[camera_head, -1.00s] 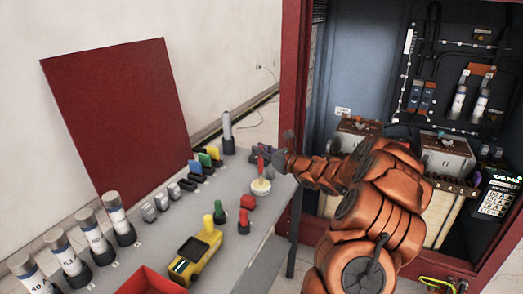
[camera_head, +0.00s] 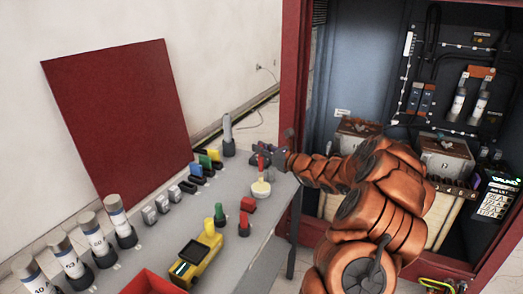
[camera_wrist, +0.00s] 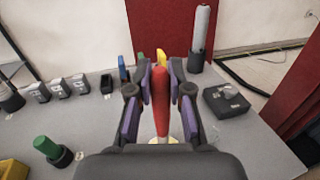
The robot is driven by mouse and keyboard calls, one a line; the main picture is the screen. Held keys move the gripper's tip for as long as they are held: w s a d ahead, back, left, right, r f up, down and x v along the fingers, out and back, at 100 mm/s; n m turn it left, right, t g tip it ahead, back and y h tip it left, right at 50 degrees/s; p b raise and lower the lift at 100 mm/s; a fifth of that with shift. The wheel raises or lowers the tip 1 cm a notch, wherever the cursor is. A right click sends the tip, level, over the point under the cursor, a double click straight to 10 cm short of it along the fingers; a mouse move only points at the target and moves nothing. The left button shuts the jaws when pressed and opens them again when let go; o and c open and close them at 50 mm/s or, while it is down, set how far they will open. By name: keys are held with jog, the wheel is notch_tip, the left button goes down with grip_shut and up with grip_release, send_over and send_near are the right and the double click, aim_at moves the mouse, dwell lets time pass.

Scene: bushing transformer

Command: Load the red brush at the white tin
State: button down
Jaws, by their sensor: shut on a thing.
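My gripper (camera_head: 264,152) is at the far right end of the grey table, over the white tin. In the wrist view my gripper (camera_wrist: 161,85) has its purple-sided fingers shut on the red brush (camera_wrist: 160,103). The brush stands roughly upright, and its red handle also shows in the head view (camera_head: 261,165). The white tin (camera_head: 261,190) sits on the table with pale yellow inside, directly below the brush. The brush's lower end meets the tin's opening, but I cannot tell how deep it reaches. In the wrist view my gripper hides most of the tin.
A dark square box (camera_wrist: 226,101) lies right of my gripper. The open red cabinet (camera_head: 293,130) stands to the right.

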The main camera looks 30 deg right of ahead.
jog(key=shift+r+p, duration=1.6)
jog(key=shift+r, duration=0.95)
